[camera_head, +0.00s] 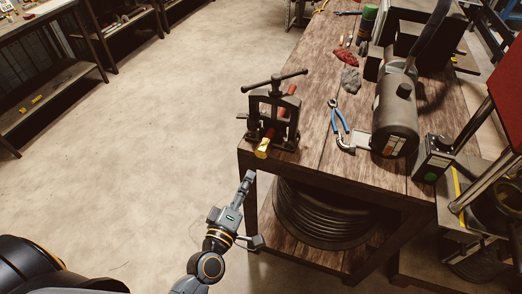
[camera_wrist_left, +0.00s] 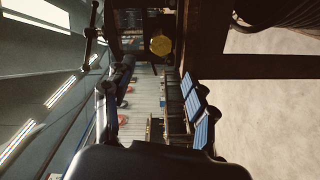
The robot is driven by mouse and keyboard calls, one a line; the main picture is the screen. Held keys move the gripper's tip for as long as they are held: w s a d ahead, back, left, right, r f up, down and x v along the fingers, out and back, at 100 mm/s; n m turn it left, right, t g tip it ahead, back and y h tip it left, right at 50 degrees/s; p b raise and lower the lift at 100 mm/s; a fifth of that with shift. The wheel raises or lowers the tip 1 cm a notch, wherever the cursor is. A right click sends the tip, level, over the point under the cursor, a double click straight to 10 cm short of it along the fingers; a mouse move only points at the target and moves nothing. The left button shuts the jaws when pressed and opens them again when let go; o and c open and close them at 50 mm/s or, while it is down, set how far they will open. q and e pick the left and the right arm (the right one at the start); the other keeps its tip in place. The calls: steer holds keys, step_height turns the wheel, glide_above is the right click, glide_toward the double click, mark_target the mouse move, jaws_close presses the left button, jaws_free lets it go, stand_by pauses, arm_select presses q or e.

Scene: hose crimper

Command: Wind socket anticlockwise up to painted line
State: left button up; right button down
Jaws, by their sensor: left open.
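A brass-yellow socket (camera_head: 262,150) sits on the near end of a red hose (camera_head: 290,91), which is clamped in a dark vise (camera_head: 269,112) at the bench's near left corner. The socket points out over the bench edge. It also shows as a round yellow end in the left wrist view (camera_wrist_left: 161,45). My left gripper (camera_head: 256,207) is open and empty, with its fingers wide apart. It is below and in front of the socket, off the bench edge and not touching it. I cannot make out a painted line. My right gripper is not in view.
The wooden workbench (camera_head: 312,75) holds blue-handled pliers (camera_head: 341,122), a red rag (camera_head: 345,57), a grey rag (camera_head: 350,79) and a grey machine (camera_head: 396,118). A black hose coil (camera_head: 325,215) lies on the shelf below. The floor to the left is clear.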

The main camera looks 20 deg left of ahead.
mark_target(260, 154)
arm_select(q)
steer(key=w+m+p, duration=0.1)
steer(key=w+m, duration=0.2)
steer(key=w, duration=0.1)
steer(key=w+m+p, duration=0.1)
steer(key=w+m, duration=0.2)
steer(key=w, duration=0.1)
steer(key=w+m+p, duration=0.1)
steer(key=w+m, duration=0.2)
steer(key=w, duration=0.1)
steer(key=shift+d, duration=0.25)
steer(key=shift+w, duration=0.7)
steer(key=shift+c, duration=0.4)
steer(key=c, duration=1.1)
